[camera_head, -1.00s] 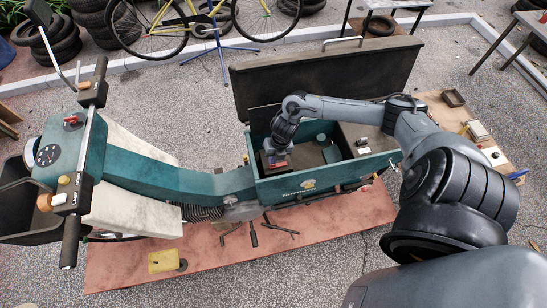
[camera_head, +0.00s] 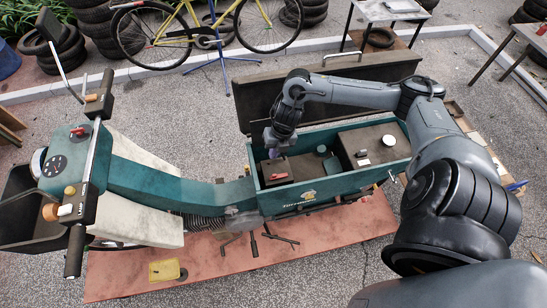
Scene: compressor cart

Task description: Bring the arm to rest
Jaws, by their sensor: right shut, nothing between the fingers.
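My right arm comes in from the right and reaches over the teal cargo box (camera_head: 330,188) of the scooter-like cart. My right gripper (camera_head: 271,153) points down at the left end of the box, shut and empty. Its fingertips are small and partly dark against the box. A red handle-like part (camera_head: 278,177) lies on a dark block (camera_head: 297,167) inside the box, just below and to the right of the gripper, apart from it. My left gripper is not in view.
The box's dark lid (camera_head: 330,83) stands open behind my right forearm. A dark unit (camera_head: 372,146) fills the box's right part. The handlebar (camera_head: 88,165) rises at the left. A yellow block (camera_head: 164,271) lies on the reddish mat (camera_head: 215,275).

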